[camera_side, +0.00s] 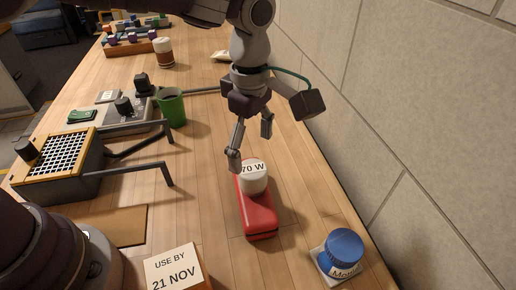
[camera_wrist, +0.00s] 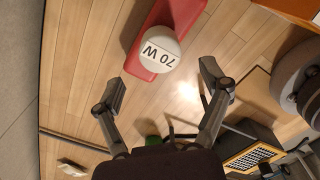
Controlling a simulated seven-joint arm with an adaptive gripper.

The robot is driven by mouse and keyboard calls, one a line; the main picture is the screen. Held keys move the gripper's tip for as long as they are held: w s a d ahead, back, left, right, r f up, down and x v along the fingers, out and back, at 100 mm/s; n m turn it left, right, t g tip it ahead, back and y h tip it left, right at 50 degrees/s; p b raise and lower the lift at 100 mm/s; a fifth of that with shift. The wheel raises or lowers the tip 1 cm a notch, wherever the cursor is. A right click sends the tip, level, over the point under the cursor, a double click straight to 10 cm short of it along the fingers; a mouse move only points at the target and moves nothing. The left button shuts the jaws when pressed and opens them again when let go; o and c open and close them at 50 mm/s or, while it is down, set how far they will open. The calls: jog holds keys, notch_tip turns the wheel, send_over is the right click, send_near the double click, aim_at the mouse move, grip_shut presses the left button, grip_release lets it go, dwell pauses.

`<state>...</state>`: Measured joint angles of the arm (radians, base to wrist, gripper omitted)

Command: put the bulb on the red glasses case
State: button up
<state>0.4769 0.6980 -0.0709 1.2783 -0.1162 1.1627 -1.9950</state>
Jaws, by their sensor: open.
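The red glasses case (camera_side: 259,221) lies on the wooden table near the wall in the side view. The bulb (camera_side: 253,180), white and marked "70 W", rests on top of the case, toward its far end. In the wrist view the bulb (camera_wrist: 160,50) sits on the end of the red case (camera_wrist: 176,14). My gripper (camera_side: 251,146) is open and empty, its fingers above and just behind the bulb. In the wrist view the open fingertips (camera_wrist: 162,82) are spread on either side, apart from the bulb.
A blue-lidded jar (camera_side: 344,249) stands at the front right. A "USE BY 21 NOV" card (camera_side: 174,270) is at the front. Black cord hooks (camera_side: 140,165) stick out from the left beside a yellow-framed grid box (camera_side: 60,154). A green cup (camera_side: 172,108) stands further back. The wall runs along the right.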

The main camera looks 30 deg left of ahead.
aim_at(251, 168)
notch_tip(251, 168, up, 6)
jog(key=s+a+r+m+t, duration=0.35)
jog(key=a+r+m, duration=0.25)
jog(key=a+m, duration=0.35)
jog(key=s+a+f+m+t, duration=0.2)
jog(key=s+a+f+m, duration=0.1)
jog(key=s+a+m, duration=0.3)
jog(key=shift+s+f+m, duration=0.15)
jog(key=shift+s+m, duration=1)
jog(key=shift+m, duration=0.1)
